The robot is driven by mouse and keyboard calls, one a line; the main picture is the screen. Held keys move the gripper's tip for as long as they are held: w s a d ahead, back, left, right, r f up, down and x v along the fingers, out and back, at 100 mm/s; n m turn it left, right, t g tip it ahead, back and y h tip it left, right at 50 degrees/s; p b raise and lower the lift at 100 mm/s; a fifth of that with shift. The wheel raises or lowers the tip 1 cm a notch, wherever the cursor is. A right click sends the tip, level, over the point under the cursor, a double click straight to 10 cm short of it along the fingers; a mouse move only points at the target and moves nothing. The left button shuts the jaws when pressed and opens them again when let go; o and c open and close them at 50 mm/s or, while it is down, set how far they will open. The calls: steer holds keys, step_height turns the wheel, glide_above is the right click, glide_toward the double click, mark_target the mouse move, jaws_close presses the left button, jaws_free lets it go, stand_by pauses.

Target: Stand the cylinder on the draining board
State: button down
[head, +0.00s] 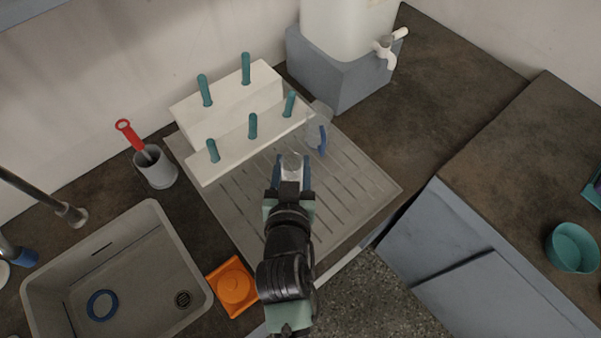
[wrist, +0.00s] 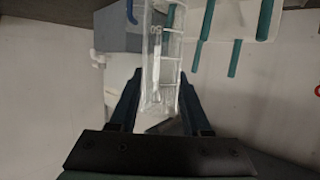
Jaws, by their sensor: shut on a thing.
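A clear cylinder (wrist: 160,60) with graduation marks is between the two dark fingers of my gripper (wrist: 160,82) in the wrist view. In the head view the clear cylinder (head: 292,160) shows at the tip of my gripper (head: 292,174), which is shut on it. The grooved grey draining board (head: 365,188) lies beneath, in the middle of the head view. My gripper and arm cover part of the board. I cannot tell the gap between the cylinder's lower end and the board.
A white rack (head: 235,115) with teal pegs and a clear vessel with a blue part (head: 321,138) are at the board's back. A grey cup (head: 156,172), sink (head: 165,235) and orange item (head: 235,285) are left. The board's right side is clear.

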step_height(320, 180, down, 5)
steer(key=shift+s+f+b, duration=0.1)
steer(key=shift+f+b, duration=0.05)
steer(key=shift+b, duration=0.2)
steer(key=shift+a+f+b, duration=0.1)
steer(key=shift+f+b, duration=0.35)
steer(key=shift+f, duration=1.6)
steer(key=shift+f, duration=0.1)
steer(key=shift+f, duration=0.15)
steer(key=shift+c, duration=1.8)
jaws_free()
steer(key=shift+r, duration=0.35)
steer(key=d+b+v, duration=0.1)
steer(key=v, duration=1.1)
steer(key=shift+a+b, duration=0.3)
steer(key=shift+a, duration=0.15)
